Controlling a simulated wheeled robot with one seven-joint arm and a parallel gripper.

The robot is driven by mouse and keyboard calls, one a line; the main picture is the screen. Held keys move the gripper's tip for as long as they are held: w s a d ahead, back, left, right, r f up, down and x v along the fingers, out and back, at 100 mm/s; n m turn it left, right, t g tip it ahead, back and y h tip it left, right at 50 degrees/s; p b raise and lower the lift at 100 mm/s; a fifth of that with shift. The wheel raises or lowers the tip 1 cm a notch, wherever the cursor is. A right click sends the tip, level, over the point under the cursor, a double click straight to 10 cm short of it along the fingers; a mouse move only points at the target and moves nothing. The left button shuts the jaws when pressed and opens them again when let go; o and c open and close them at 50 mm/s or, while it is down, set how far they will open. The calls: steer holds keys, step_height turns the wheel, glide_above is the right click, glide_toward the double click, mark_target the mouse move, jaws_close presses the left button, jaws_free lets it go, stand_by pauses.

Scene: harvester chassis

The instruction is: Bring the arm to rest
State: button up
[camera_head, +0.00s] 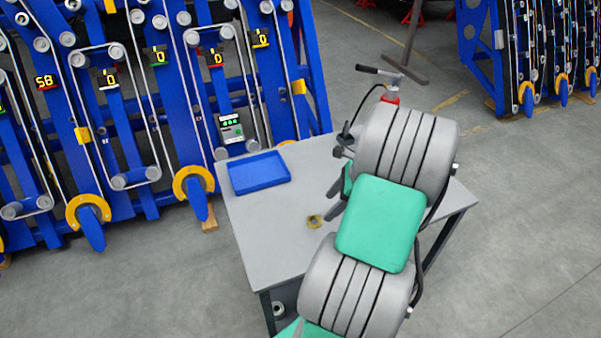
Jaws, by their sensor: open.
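My arm, with grey ribbed joints and green covers, reaches up from the bottom edge and bends over the right part of the grey table (262,222). The arm hides part of the gripper. A small yellow-brown ring-like piece (315,221) lies on the table just below and left of the fingertips; I cannot tell whether they touch it.
A blue tray (259,172) lies on the table's far left corner. A tall blue frame (130,110) with rollers, belts and number displays stands behind it. Another blue frame (525,60) stands far right. The floor at right is clear.

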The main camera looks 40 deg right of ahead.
steer(key=s+n, duration=0.1)
steer(key=n, duration=0.2)
steer(key=s+f+n, duration=0.1)
steer(key=n, duration=0.2)
steer(key=s+f+n+g, duration=0.1)
steer(key=n, duration=0.2)
steer(key=shift+a+f, duration=0.1)
steer(key=shift+f, duration=0.15)
steer(key=s+n, duration=0.1)
steer(key=s+a+f+n, duration=0.1)
steer(key=s+a+f+n+g, duration=0.1)
steer(key=s, duration=0.1)
steer(key=shift+s+a+f, duration=0.1)
steer(key=shift+f, duration=0.15)
steer(key=s+a+r+n+g+h, duration=0.2)
steer(key=a+r+n+h, duration=0.2)
steer(key=a+r+n, duration=0.6)
steer(key=w+a+r+n+t, duration=0.1)
steer(key=w+a+r+n, duration=0.1)
steer(key=a, duration=0.7)
steer(key=w+a+r+n+t, duration=0.2)
steer(key=w+a+r, duration=0.3)
steer(key=a, duration=0.4)
steer(key=shift+a+n+t, duration=0.2)
steer(key=shift+n+t, duration=0.1)
steer(key=shift+n, duration=0.4)
steer(key=shift+w, duration=0.1)
